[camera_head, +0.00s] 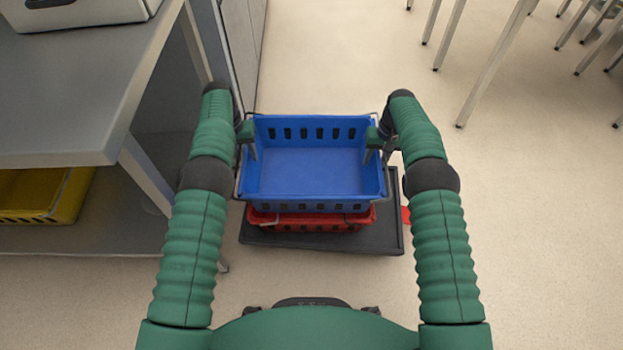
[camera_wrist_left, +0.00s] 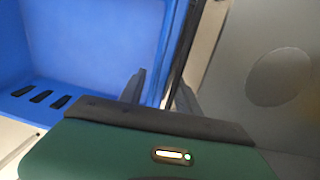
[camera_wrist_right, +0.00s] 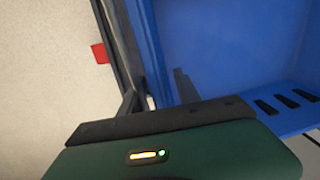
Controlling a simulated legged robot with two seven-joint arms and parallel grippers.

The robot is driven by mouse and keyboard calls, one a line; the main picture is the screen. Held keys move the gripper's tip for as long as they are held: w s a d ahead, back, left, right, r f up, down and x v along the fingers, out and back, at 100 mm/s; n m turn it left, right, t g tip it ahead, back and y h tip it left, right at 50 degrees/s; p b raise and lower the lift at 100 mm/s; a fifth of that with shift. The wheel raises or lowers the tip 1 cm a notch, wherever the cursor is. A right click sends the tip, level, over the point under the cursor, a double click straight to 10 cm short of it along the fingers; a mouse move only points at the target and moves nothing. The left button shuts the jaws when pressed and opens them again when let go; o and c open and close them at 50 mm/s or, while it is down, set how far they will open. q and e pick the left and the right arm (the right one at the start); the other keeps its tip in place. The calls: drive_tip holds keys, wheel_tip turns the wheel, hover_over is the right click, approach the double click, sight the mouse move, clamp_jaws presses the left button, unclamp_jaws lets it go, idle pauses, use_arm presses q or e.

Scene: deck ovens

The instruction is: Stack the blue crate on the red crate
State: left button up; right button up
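The blue crate (camera_head: 310,170) is empty and sits above the red crate (camera_head: 310,224), of which only the front shows. They look roughly lined up; the contact between them is hidden. My left gripper (camera_head: 247,148) straddles the blue crate's left side wall, one finger inside and one outside. It also shows in the left wrist view (camera_wrist_left: 160,90), with its fingers apart. My right gripper (camera_head: 379,150) straddles the right side wall the same way. In the right wrist view (camera_wrist_right: 157,92) its fingers are spread, with space beside the wall.
A dark platform (camera_head: 390,238) on the floor lies under the crates. A grey table (camera_head: 70,110) stands at left, with a yellow crate (camera_head: 45,195) on its lower shelf and a white container (camera_head: 85,14) on top. Floor to the right is free; table legs stand further back.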

drive_tip(key=shift+d+r, duration=0.1)
drive_tip(key=shift+r, duration=0.2)
use_arm(q)
wheel_tip(320, 180, up, 9)
drive_tip(key=shift+a, duration=0.45)
use_arm(e)
wheel_tip(320, 180, up, 11)
drive_tip(key=d, duration=0.1)
drive_tip(key=shift+r, duration=0.15)
drive_tip(key=shift+d, duration=0.1)
